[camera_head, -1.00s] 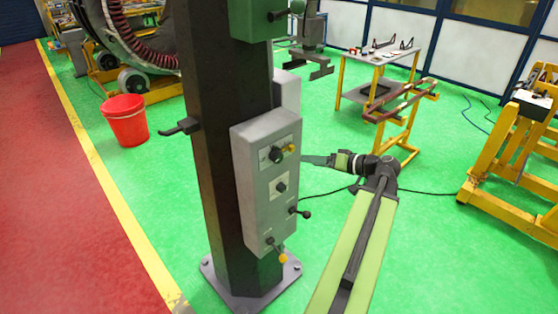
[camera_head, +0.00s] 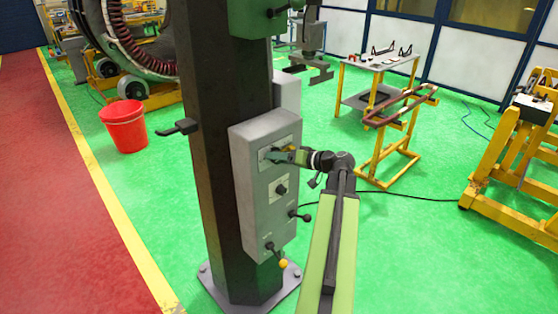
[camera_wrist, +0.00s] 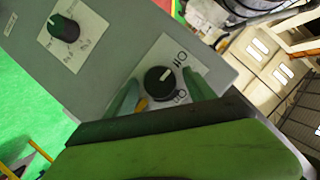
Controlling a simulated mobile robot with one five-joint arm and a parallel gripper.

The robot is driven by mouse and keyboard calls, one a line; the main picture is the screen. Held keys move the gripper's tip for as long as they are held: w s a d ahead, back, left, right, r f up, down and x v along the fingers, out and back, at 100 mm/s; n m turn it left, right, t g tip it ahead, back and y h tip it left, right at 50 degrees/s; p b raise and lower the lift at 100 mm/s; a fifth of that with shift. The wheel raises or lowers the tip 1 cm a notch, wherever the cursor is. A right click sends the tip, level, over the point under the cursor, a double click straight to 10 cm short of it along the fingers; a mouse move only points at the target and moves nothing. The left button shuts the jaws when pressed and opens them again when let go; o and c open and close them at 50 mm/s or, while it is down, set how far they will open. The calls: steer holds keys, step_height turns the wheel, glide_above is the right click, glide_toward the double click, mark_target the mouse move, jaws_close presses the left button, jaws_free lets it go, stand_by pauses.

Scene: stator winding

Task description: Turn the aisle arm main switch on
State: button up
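The grey switch box (camera_head: 262,215) is fixed to the dark column. In the wrist view my gripper (camera_wrist: 160,93) is open, with one greenish finger on each side of the knob. Whether the fingers touch it is unclear. A small yellow part (camera_wrist: 142,103) shows beside the left finger.
A second knob (camera_head: 281,190), also seen in the wrist view (camera_wrist: 65,28), sits below the top switch. A black lever (camera_head: 305,217) and a yellow-tipped lever (camera_head: 282,263) stick out lower down. A red bucket (camera_head: 125,126) stands left.

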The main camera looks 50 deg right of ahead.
steer(key=c, duration=1.2)
steer(key=shift+a, duration=0.15)
steer(key=shift+c, duration=0.5)
steer(key=shift+d+f+m+t+y+b, duration=0.15)
steer(key=shift+m+t+y+b, duration=0.55)
steer(key=shift+m+b, duration=1.75)
steer(key=shift+f+m+t+y+b, duration=0.1)
steer(key=shift+m+t+b, duration=1.05)
steer(key=shift+m+b, duration=1.3)
steer(key=shift+d+f+m+t+y+b, duration=0.15)
steer(key=shift+m+t+y+b, duration=0.55)
steer(key=shift+m+b, duration=1.75)
steer(key=shift+a+m+t+h+p, duration=0.1)
steer(key=shift+m+t+h+p, duration=0.35)
steer(key=shift+m, duration=0.5)
steer(key=o, duration=1.4)
steer(key=shift+c, duration=0.2)
